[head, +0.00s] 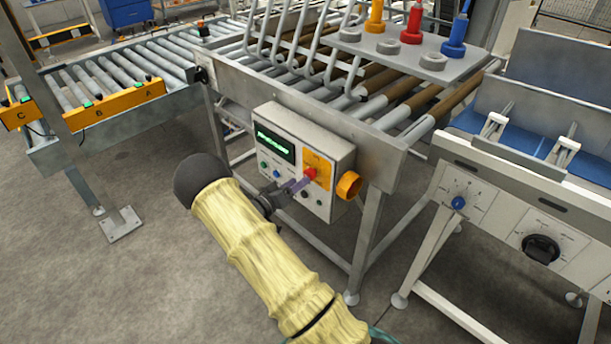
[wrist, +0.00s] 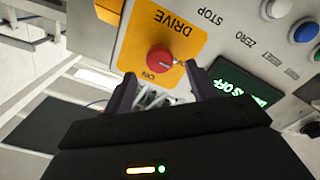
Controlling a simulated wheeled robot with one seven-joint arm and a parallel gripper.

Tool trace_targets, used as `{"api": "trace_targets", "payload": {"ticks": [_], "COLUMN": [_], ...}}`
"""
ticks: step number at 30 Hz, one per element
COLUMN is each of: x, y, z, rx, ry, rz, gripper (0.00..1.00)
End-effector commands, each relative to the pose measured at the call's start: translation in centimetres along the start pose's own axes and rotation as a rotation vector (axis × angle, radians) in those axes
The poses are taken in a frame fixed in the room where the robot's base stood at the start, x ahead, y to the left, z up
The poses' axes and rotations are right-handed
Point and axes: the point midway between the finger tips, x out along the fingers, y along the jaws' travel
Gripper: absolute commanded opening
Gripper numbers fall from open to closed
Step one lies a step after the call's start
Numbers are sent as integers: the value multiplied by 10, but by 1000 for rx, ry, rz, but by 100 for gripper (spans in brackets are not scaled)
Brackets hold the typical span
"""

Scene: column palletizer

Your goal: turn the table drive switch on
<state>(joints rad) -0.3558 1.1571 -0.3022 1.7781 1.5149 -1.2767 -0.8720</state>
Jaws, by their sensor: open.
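The table drive switch is a red round knob (wrist: 160,58) on an orange plate marked DRIVE (wrist: 172,32) and ON. The wrist view shows the panel upside down. A light mark on the knob points toward the right of that view. The switch also shows in the head view (head: 310,173), on the grey control box (head: 335,160) under the roller table. My gripper (wrist: 158,88) is open, its two dark purple fingers spread just below the knob in the wrist view, one to each side. I cannot tell whether they touch it. In the head view my gripper (head: 296,185) is in front of the box.
Beside the plate are a green-lit display (wrist: 243,85) and several buttons, including a blue one (wrist: 306,31). An orange round part (head: 348,185) sticks out of the box's right side. A white machine (head: 500,215) stands to the right. Grey floor is open at left.

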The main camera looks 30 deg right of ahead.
Motion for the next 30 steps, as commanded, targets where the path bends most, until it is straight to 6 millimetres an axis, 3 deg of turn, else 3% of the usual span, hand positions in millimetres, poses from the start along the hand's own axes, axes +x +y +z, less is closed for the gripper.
{"api": "trace_targets", "payload": {"ticks": [7,18,19,25,30], "x": [38,45,45,45,45], "y": [1,0,0,0,0], "z": [0,0,0,0,0], "rx": [0,0,0,0,2], "ry": [0,1,1,1,1], "rz": [2,-1,-1,0,-1], "gripper": [57,57,55,16,13]}}
